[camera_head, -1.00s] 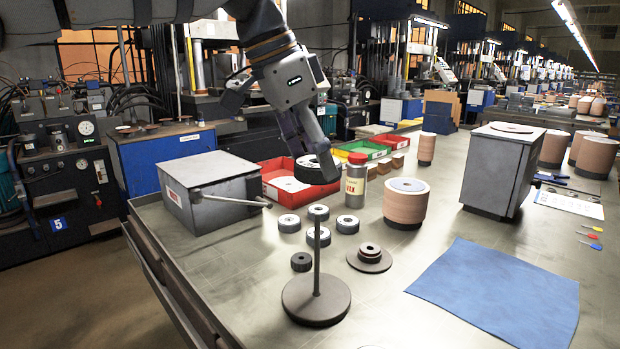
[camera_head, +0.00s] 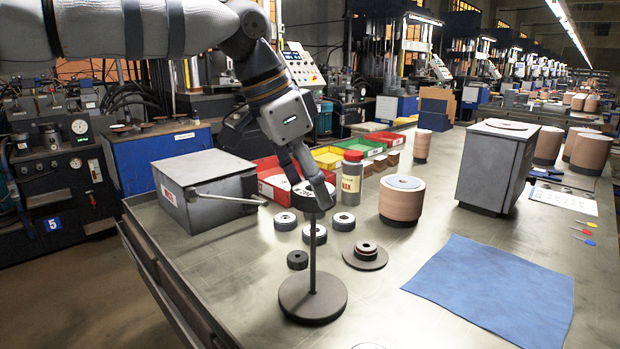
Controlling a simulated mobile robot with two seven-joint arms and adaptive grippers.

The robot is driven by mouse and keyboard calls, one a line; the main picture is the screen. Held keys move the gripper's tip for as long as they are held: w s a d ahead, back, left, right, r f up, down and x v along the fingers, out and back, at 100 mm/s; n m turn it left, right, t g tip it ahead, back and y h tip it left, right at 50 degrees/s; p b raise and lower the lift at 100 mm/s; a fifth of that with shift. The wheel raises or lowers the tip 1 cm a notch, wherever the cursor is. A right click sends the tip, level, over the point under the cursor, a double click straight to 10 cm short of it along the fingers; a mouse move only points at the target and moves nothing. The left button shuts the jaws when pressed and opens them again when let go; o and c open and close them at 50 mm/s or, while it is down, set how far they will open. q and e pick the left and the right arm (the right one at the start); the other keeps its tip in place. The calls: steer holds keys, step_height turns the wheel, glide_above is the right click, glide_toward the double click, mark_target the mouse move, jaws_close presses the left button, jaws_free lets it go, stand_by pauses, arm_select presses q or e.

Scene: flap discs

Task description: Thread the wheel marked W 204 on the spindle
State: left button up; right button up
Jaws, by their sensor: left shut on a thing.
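The spindle (camera_head: 312,262) is a thin upright rod on a round dark base (camera_head: 313,298) near the front of the bench. My left gripper (camera_head: 307,187) is shut on a wheel (camera_head: 313,197) with a pale top face and dark rim. The held wheel is at the height of the rod's top and overlaps it in the picture; I cannot tell whether the rod is in its bore. Its marking is too small to read. Several similar wheels (camera_head: 343,221) lie on the bench behind the spindle. My right gripper is not in view.
A grey box with a lever (camera_head: 207,190) stands left of the spindle. A bottle with a red cap (camera_head: 352,180) and a disc stack (camera_head: 401,201) stand behind. A flanged dark part (camera_head: 365,256) and blue cloth (camera_head: 493,292) lie to the right.

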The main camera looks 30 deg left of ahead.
mark_target(305, 189)
arm_select(q)
steer(key=shift+f, duration=1.55)
steer(key=shift+f, duration=6)
steer(key=o, duration=1.4)
steer(key=shift+r, duration=0.1)
steer(key=v, duration=1.2)
steer(key=shift+r, duration=1.85)
